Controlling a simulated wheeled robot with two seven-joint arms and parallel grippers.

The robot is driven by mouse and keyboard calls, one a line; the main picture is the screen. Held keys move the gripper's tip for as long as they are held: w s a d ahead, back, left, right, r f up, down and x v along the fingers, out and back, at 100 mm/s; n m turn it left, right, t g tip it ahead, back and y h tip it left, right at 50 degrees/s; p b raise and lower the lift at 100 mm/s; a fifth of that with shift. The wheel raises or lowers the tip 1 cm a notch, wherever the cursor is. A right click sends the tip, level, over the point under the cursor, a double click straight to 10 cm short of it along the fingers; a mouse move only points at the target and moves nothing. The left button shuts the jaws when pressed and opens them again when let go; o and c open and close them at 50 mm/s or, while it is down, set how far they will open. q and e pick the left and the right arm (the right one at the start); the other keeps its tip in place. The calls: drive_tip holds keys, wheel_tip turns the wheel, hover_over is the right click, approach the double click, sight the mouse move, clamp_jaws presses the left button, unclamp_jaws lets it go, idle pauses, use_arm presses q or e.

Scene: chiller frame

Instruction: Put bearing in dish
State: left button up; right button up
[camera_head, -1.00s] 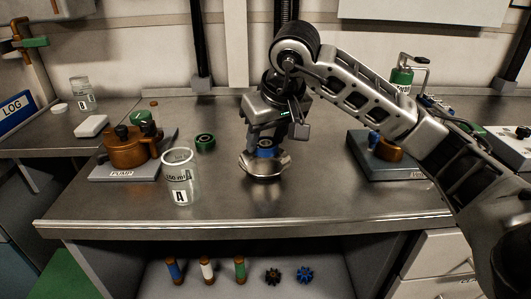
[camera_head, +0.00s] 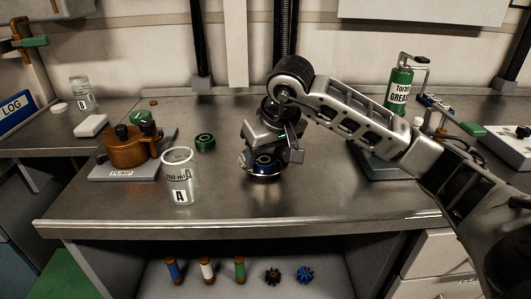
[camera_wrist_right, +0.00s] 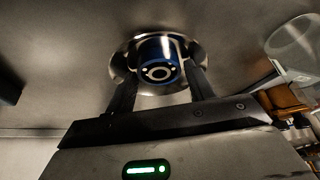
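A blue bearing (camera_head: 263,161) sits low inside the shiny round metal dish (camera_head: 263,177) at the middle of the bench. My right gripper (camera_head: 263,157) points down over the dish. In the right wrist view its fingers (camera_wrist_right: 160,75) are on both sides of the blue bearing (camera_wrist_right: 158,58) and appear closed on it, with the dish rim (camera_wrist_right: 122,56) around them. Whether the bearing touches the dish floor is hard to tell. A second bearing, green-ringed (camera_head: 205,142), lies on the bench to the left. My left gripper is not in view.
A glass beaker marked A (camera_head: 180,180) stands left of the dish, near the copper pump (camera_head: 130,148) on its plate. A green grease can (camera_head: 399,85) stands at the back right, behind my right arm. The bench front (camera_head: 300,212) is clear.

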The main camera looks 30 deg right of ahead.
drive_tip(key=shift+r, duration=0.3)
drive_tip(key=shift+s+r, duration=0.1)
drive_tip(key=shift+r, duration=0.2)
drive_tip(key=v, duration=1.1)
drive_tip(key=shift+p, duration=0.45)
